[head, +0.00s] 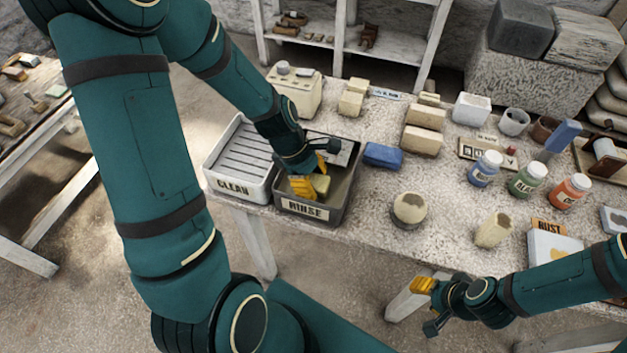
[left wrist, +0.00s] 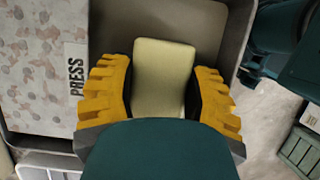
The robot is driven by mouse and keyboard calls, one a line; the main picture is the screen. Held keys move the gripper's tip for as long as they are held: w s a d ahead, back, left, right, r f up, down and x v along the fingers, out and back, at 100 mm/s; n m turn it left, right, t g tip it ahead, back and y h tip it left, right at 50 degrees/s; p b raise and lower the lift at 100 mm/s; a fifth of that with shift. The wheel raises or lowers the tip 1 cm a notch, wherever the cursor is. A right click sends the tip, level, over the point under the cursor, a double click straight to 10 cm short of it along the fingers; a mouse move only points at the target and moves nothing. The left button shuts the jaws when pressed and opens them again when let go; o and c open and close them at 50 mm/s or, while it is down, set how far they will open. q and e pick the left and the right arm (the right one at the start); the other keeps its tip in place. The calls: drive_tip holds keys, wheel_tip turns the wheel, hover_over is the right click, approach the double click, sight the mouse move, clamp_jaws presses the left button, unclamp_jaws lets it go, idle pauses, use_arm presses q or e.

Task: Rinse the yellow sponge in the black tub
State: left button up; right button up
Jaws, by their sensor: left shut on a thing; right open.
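The pale yellow sponge (head: 322,184) is between the yellow fingers of my left gripper (head: 311,184), which is shut on it. The left wrist view shows the sponge (left wrist: 164,72) upright between both fingers of the left gripper (left wrist: 162,92). They are inside the black tub (head: 341,204), labelled RINSE, within its rim; I cannot tell whether the sponge touches the bottom. A speckled plate labelled PRESS (left wrist: 36,62) lies at one side of the tub. My right gripper (head: 428,306) is open and empty, off the table's front edge.
A white tray labelled CLEAN (head: 231,186) with a ribbed floor stands left of the tub. A blue block (head: 383,156) sits close to its right.

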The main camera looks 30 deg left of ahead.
use_arm(q)
drive_tip(key=shift+s+f, duration=0.1)
wheel_tip(320, 180, up, 3)
drive_tip(key=p, duration=0.2)
drive_tip(key=shift+f+p, duration=0.1)
drive_tip(key=shift+p, duration=0.25)
wheel_tip(320, 180, up, 4)
drive_tip(key=p, duration=0.4)
drive_tip(key=shift+r, duration=0.2)
